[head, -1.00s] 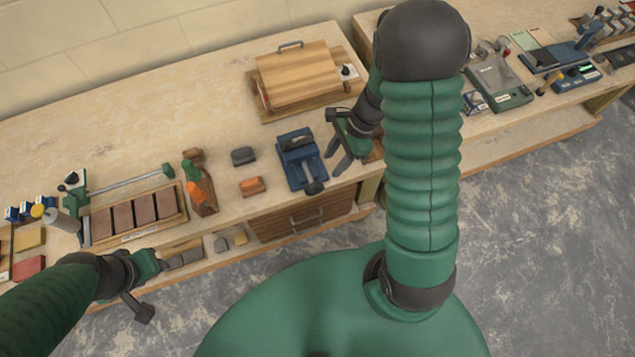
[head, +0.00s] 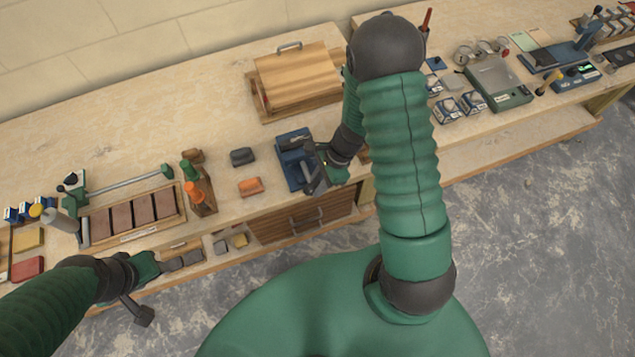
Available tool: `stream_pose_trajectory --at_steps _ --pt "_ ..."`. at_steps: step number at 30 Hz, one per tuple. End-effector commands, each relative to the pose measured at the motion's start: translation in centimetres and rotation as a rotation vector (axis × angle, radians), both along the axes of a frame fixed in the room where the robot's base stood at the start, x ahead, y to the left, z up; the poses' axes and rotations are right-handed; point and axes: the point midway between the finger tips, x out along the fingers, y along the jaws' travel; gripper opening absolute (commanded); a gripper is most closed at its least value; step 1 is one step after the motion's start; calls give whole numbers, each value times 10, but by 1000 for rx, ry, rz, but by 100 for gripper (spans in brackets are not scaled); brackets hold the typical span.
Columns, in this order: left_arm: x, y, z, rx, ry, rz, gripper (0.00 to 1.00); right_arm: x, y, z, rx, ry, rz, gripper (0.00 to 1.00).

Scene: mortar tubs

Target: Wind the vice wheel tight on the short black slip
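The blue vice (head: 287,172) stands at the bench's front edge, in the middle of the head view. My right gripper (head: 306,163) is over the vice's right side and front end. Its dark fingers look spread apart, one by the jaws and one near the wheel end. The gripper covers the vice wheel, so I cannot tell whether it touches it. I cannot make out a slip between the jaws. A dark grey block (head: 242,157) lies on the bench left of the vice. My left gripper (head: 155,287) looks open and empty, in front of the bench at the left.
An orange block (head: 250,187) and a rack with orange and green handles (head: 201,192) are left of the vice. A wooden tray (head: 138,216) holds several brown blocks. A wooden press (head: 297,78) stands behind the vice. A grey scale (head: 497,83) is at the right.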

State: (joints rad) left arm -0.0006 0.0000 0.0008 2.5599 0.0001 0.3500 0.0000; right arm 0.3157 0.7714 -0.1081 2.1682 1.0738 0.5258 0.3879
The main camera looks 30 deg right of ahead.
Motion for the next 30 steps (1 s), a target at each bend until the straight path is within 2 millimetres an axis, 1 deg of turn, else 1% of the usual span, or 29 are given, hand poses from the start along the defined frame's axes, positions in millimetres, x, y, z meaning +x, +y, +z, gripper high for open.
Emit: stream_pose_trajectory --at_steps 1,3,4,14,17,21,24,30 --pt "0 0 0 0 0 1 43 2 3 1 1 -3 3 11" --pt "0 0 0 0 0 1 43 2 5 2 2 -4 4 2" --pt "0 0 0 0 0 1 43 2 5 2 3 -4 4 0" --pt "0 0 0 0 0 1 43 2 3 0 15 -2 7 0" --pt "0 0 -7 0 0 1 43 2 2 -3 36 -7 4 0" --pt "0 1 -20 0 0 1 43 2 -1 -5 117 -29 0 0" --pt "0 1 -21 0 0 1 43 1 -2 -2 151 -36 2 0" --pt "0 1 -19 0 0 1 43 1 -2 -1 153 -36 3 0"
